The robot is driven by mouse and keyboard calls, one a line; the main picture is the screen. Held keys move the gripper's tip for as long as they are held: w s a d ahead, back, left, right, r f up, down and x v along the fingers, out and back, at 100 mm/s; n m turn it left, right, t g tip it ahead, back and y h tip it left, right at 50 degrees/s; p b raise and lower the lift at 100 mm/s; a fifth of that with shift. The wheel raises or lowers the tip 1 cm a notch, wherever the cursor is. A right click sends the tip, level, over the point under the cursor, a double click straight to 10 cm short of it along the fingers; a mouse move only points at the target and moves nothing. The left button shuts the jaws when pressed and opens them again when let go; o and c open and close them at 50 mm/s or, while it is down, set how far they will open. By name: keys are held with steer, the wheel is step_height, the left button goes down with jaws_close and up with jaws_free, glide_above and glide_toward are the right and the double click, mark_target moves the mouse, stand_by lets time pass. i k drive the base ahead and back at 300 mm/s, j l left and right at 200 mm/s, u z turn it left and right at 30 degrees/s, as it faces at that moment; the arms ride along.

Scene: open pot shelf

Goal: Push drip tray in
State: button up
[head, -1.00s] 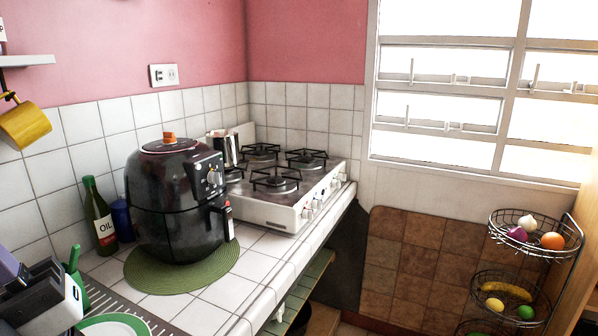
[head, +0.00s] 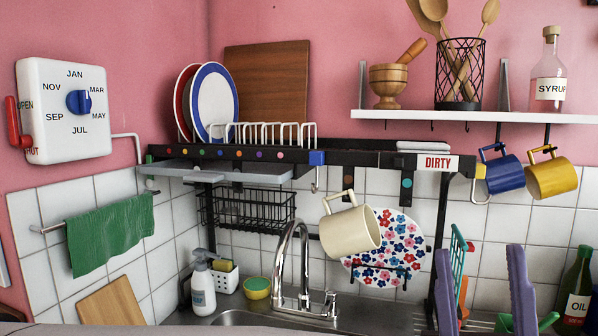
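The drip tray is most likely the flat grey tray (head: 232,174) under the left half of the black wall rack (head: 345,157). It sticks out in front of the rack toward me, with its left end near the side wall. How far it runs back under the rack is hidden.
Plates (head: 217,103) stand upright in the rack above the tray. A black wire basket (head: 248,208) hangs below it. A cream mug (head: 349,231) and a floral plate (head: 398,262) hang to the right. A tap (head: 290,255) rises from the sink below.

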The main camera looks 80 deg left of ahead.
mark_target(230, 166)
steer(key=l+u, duration=0.15)
steer(key=u, duration=0.2)
steer(key=l+u, duration=0.1)
steer(key=u, duration=0.3)
steer(key=k+l+u, duration=0.1)
steer(key=u, duration=0.25)
steer(key=j+u, duration=0.1)
steer(key=u, duration=1.15)
steer(key=i+u, duration=0.15)
steer(key=u, duration=0.15)
steer(key=i+u, duration=0.15)
steer(key=u, duration=0.15)
steer(key=k+l, duration=0.5)
steer(key=l, duration=0.4)
steer(key=i+l, duration=0.1)
steer(key=i, duration=0.15)
